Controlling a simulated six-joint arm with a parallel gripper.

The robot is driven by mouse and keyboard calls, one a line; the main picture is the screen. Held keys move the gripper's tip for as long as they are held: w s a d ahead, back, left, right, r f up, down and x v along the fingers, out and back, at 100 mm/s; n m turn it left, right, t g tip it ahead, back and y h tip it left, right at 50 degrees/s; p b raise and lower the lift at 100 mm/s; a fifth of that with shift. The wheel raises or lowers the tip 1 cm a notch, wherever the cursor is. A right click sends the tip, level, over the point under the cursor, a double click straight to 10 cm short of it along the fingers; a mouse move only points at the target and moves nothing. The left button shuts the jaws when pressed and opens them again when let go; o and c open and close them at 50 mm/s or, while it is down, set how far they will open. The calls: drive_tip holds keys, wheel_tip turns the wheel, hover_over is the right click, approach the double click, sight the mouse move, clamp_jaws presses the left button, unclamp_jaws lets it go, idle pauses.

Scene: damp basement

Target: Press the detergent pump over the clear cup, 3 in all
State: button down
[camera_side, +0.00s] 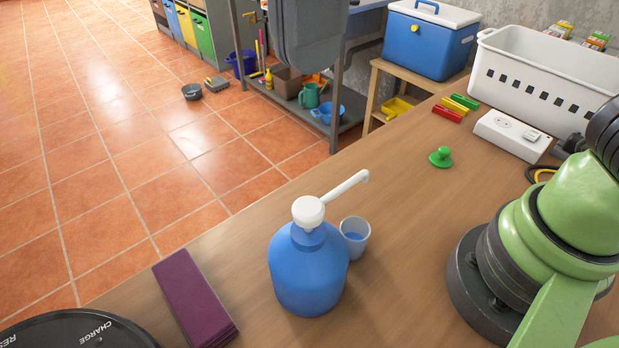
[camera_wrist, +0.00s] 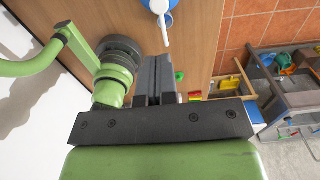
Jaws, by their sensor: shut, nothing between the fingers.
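The blue detergent bottle (camera_side: 308,270) stands upright on the wooden table, with a white pump head (camera_side: 308,211) on top. Its long white spout (camera_side: 345,188) reaches up and to the right in the side view. The clear cup (camera_side: 356,240) stands beside the bottle on the spout's side, with some blue liquid inside. My gripper (camera_wrist: 156,58) shows only in the wrist view; its fingers are together and empty. The bottle (camera_wrist: 172,5) and the white pump (camera_wrist: 159,8) show at the top edge there, beyond the fingertips and apart from them.
A folded purple cloth (camera_side: 194,299) and a dark round device (camera_side: 75,332) lie near the table's front left. A green knob (camera_side: 440,157), a white socket box (camera_side: 512,135), coloured blocks (camera_side: 456,107) and a white basket (camera_side: 550,72) are towards the back right.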

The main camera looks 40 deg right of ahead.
sight(310, 204)
wheel_tip(310, 204, down, 14)
drive_tip(key=shift+f, duration=0.1)
idle(0.6)
drive_tip(key=shift+f, duration=0.9)
wheel_tip(310, 204, up, 14)
idle(0.3)
drive_tip(key=shift+r, duration=0.1)
